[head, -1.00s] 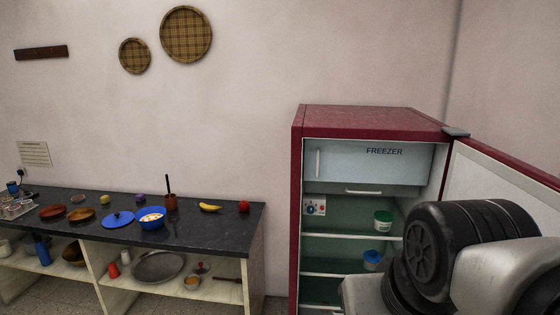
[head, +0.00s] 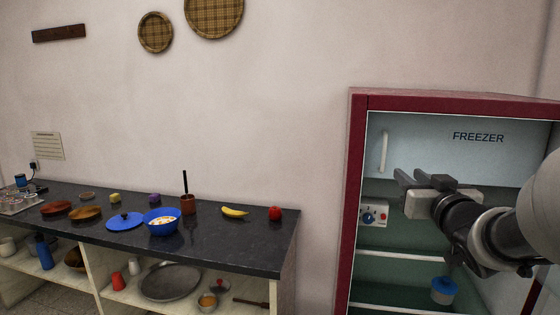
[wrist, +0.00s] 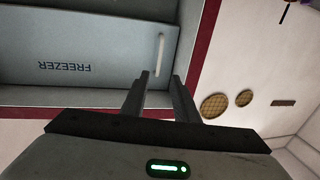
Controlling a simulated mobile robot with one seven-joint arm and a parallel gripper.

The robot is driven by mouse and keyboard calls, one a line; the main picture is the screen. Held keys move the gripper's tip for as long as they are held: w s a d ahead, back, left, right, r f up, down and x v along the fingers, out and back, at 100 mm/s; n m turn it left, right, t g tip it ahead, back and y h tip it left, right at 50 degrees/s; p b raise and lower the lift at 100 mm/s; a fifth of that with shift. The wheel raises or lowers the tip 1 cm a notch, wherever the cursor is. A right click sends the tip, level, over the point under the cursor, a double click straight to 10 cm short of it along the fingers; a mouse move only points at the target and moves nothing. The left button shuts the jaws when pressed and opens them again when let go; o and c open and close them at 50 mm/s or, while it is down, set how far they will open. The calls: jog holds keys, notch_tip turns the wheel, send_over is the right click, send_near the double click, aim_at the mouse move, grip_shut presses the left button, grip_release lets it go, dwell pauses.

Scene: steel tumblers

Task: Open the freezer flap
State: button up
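The freezer flap (head: 428,138) is a pale blue panel marked FREEZER at the top inside a red fridge (head: 357,180). It looks closed. Its white upright handle (head: 384,151) is near the flap's left edge. My gripper (head: 401,180) is in front of the fridge, just below and right of the handle in the head view. In the wrist view the flap (wrist: 85,35) appears upside down. The handle (wrist: 159,54) there lies beyond the fingertips, in line with the gap between them. My gripper (wrist: 161,76) is open and empty, with no visible contact with the handle.
A control box with a dial (head: 373,213) sits below the flap at the left wall. A blue-lidded tub (head: 443,291) stands on a lower shelf. A dark counter (head: 265,248) with dishes, a banana (head: 235,212) and a red fruit (head: 275,213) is to the left.

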aim_at(385, 154)
jog(key=w, duration=0.5)
jog(key=w+d, duration=0.1)
jog(key=w, duration=1)
jog(key=shift+w+d, duration=0.2)
jog(key=shift+w, duration=0.1)
grip_shut()
